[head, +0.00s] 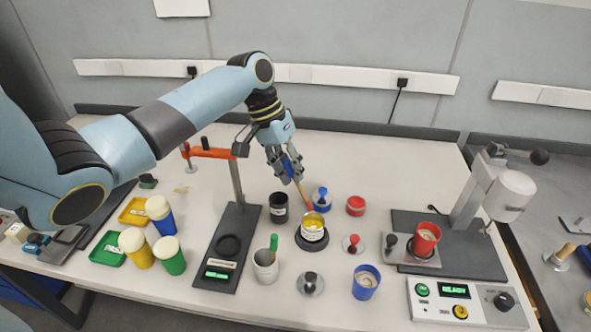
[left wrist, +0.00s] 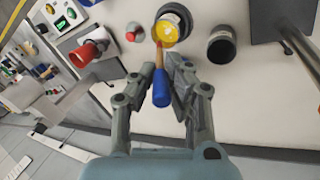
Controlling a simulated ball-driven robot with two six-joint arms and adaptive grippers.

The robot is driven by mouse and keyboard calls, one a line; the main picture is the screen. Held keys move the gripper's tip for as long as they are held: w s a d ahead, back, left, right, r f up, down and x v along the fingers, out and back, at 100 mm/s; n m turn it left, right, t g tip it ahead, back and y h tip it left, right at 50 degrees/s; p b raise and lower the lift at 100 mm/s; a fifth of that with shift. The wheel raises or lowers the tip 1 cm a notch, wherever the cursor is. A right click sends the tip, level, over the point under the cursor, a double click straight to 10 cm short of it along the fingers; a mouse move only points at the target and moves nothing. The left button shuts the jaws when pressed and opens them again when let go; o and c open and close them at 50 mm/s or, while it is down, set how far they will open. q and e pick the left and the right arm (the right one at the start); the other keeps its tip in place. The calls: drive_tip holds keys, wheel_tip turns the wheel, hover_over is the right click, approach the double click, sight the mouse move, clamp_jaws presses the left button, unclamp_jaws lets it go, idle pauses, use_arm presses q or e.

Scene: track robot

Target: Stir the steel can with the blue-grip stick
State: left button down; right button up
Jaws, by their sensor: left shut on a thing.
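The steel can (head: 313,231) stands on a dark round base near the middle of the table, with yellow contents showing at its open top. It also shows at the top of the left wrist view (left wrist: 168,31). My left gripper (head: 289,172) is above and slightly left of the can. It is shut on the blue grip of the stick (left wrist: 162,88). The stick's orange shaft (head: 304,200) slants down to the can, and its lower end appears to be inside the mouth, over the yellow. My right gripper is not in view.
A black can (head: 278,206) stands close left of the steel can. A grey can with a green stick (head: 266,262), a blue cup (head: 365,283) and knobbed lids surround it. A stand with an orange arm (head: 212,152) is left; a press machine (head: 490,200) is right.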

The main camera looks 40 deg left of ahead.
use_arm(q)
wheel_tip(320, 180, down, 9)
drive_tip(key=d+b, duration=0.1)
drive_tip(key=b, duration=0.4)
drive_tip(key=shift+w+b, duration=0.3)
drive_tip(key=shift+w, duration=0.05)
idle(0.3)
